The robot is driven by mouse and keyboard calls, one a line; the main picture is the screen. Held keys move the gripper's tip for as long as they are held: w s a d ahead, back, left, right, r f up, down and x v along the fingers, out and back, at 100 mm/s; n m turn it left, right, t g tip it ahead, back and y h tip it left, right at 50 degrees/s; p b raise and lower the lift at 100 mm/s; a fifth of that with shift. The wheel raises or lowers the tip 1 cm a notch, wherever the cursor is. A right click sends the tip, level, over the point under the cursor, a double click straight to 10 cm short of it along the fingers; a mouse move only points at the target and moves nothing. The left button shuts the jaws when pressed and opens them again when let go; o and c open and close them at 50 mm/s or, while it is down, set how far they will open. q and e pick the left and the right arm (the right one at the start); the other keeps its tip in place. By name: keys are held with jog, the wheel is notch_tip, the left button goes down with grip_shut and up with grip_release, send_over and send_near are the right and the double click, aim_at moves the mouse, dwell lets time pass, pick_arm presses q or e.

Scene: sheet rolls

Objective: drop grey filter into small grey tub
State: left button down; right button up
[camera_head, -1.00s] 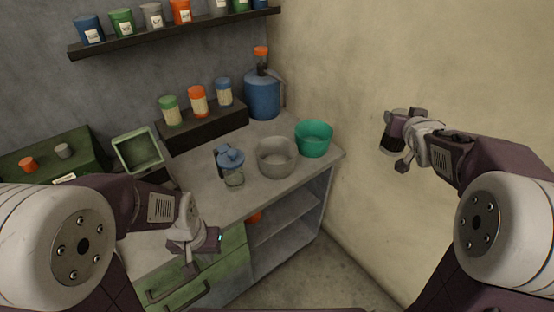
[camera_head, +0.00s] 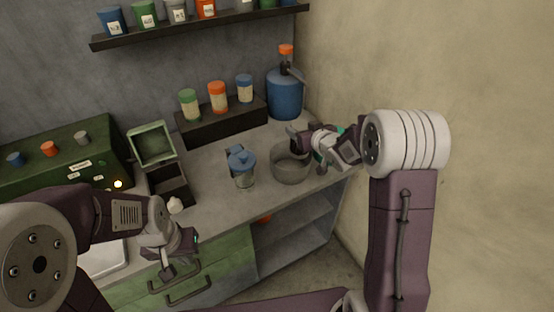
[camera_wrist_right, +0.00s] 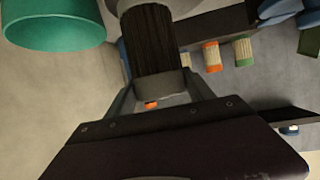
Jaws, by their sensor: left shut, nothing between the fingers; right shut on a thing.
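The small grey tub (camera_head: 290,175) stands on the worktop, open at the top. My right gripper (camera_head: 307,140) is above its rim in the head view, shut on the grey filter (camera_head: 296,136). In the right wrist view the filter (camera_wrist_right: 152,42), a dark pleated cylinder with grey end caps, sits between the fingers of the right gripper (camera_wrist_right: 162,88). The inside of the tub is partly hidden by the gripper. My left gripper (camera_head: 170,262) is shut and empty in front of the green drawers.
The green tub (camera_wrist_right: 55,22) is right beside the grey one, mostly hidden behind my right gripper in the head view. A blue-lidded jar (camera_head: 243,172) stands left of the grey tub. A blue jug (camera_head: 285,95) and a dark riser with jars (camera_head: 218,98) stand behind.

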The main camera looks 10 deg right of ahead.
jog(key=shift+w+a+f, duration=0.15)
jog(key=shift+a, duration=0.45)
jog(key=shift+f+b, duration=0.25)
jog(key=shift+b, duration=0.05)
notch_tip(320, 180, down, 6)
jog(key=b, duration=0.5)
jog(key=shift+r, duration=0.2)
jog(key=shift+r, duration=0.1)
jog(key=o, duration=1.8)
jog(key=v, duration=0.9)
jog(key=shift+d+p, duration=0.2)
jog(key=shift+p, duration=0.2)
